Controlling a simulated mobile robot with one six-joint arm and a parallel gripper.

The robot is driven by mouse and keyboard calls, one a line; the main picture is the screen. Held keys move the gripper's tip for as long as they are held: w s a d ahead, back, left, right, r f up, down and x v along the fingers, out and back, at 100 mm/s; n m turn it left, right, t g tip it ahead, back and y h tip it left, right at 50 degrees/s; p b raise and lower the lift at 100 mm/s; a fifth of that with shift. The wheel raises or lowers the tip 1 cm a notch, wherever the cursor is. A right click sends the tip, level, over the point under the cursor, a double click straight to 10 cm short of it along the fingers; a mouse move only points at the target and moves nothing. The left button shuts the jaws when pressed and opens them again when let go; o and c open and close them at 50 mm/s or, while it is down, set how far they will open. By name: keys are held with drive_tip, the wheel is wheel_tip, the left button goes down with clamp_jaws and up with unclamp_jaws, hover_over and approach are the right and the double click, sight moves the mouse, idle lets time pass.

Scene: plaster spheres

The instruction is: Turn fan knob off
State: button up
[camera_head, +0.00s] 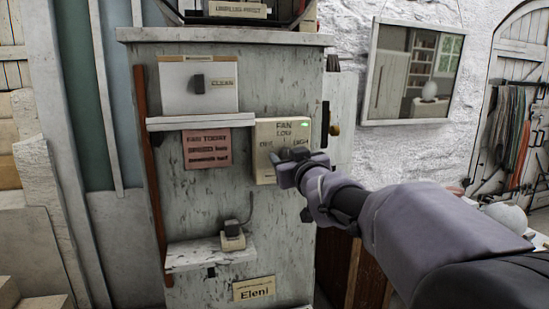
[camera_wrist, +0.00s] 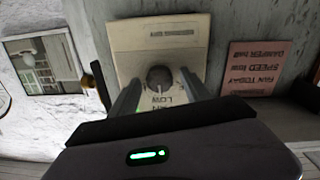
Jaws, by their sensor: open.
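The fan panel (camera_head: 268,142) is a cream plate on the side of the grey cabinet, lettered FAN and LOW, with lower lettering partly covered. A small green light (camera_head: 306,124) glows on it. In the wrist view the panel (camera_wrist: 128,34) appears upside down, and the dark round fan knob (camera_wrist: 160,78) sits in its middle. My gripper (camera_head: 284,158) is at the lower part of the panel and hides the knob in the head view. In the wrist view its open fingers (camera_wrist: 158,86) lie on either side of the knob. Contact and the knob's pointing direction cannot be told.
A pink note (camera_head: 206,149) hangs left of the panel, below a narrow shelf (camera_head: 200,123). A lower ledge (camera_head: 210,254) carries a small switch box (camera_head: 232,237). A dark knob with a brass part (camera_head: 331,124) projects from the cabinet's right side.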

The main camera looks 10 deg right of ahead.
drive_tip(key=shift+c, duration=0.3)
clamp_jaws()
drive_tip(key=shift+f+n+b, duration=0.15)
drive_tip(key=shift+n+b, duration=0.8)
drive_tip(key=shift+n, duration=0.15)
drive_tip(key=n+b, duration=0.2)
drive_tip(key=n, duration=0.1)
drive_tip(key=shift+n, duration=0.3)
drive_tip(key=n+b, duration=0.2)
drive_tip(key=n, duration=0.4)
drive_tip(key=shift+n+y+b, duration=0.3)
drive_tip(key=shift+y+b, duration=0.05)
drive_tip(key=shift+y, duration=0.05)
